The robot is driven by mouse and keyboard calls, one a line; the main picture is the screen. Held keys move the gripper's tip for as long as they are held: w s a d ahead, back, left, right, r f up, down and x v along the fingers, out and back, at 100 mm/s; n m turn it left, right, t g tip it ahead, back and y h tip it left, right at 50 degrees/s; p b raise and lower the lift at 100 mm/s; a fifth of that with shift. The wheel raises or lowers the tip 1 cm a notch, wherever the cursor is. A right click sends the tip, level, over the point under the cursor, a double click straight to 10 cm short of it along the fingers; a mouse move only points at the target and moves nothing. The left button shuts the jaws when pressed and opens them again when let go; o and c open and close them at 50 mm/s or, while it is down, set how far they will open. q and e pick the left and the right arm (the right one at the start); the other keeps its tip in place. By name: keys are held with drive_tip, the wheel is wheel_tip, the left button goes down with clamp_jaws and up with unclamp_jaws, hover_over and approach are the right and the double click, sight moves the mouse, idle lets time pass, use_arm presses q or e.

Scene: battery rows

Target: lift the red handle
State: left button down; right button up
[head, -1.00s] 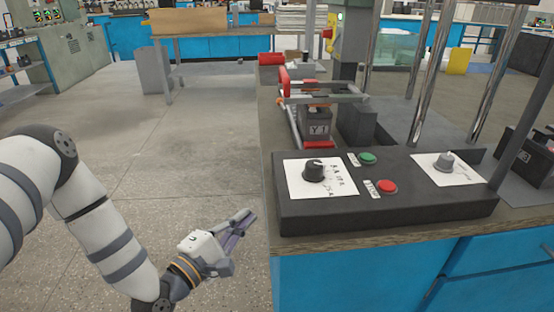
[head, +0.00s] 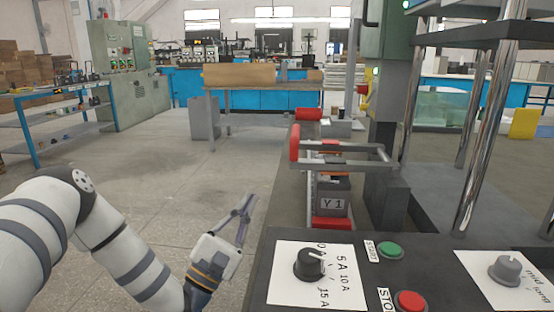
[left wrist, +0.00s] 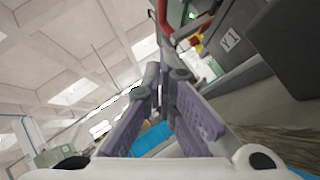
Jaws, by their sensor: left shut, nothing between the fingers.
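The red handle (head: 294,143) is the upright red bar at the left end of a grey metal frame, above the block marked Y1 (head: 334,203). In the left wrist view a red curved bar (left wrist: 163,14) at the top edge, beyond the fingertips, looks like the same handle. My left gripper (head: 248,203) is left of the bench and lower in the picture than the handle, apart from it. Its fingers are shut and empty, pointing up and slightly right. In the left wrist view the fingertips (left wrist: 160,78) meet. My right gripper is out of view.
A dark control box (head: 350,262) with a dial, a green button (head: 390,250) and a red button (head: 409,301) stands at the bench's front. A red cylinder (head: 308,114) lies behind the handle. Metal posts (head: 488,130) rise at right. The floor (head: 170,170) left of the bench is clear.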

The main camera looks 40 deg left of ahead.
use_arm(q)
drive_tip(key=s+d+r+p+x, duration=0.1)
drive_tip(key=d+p+x, duration=0.1)
drive_tip(key=x, duration=1)
drive_tip(key=shift+w+r, duration=0.3)
drive_tip(key=shift+r, duration=0.2)
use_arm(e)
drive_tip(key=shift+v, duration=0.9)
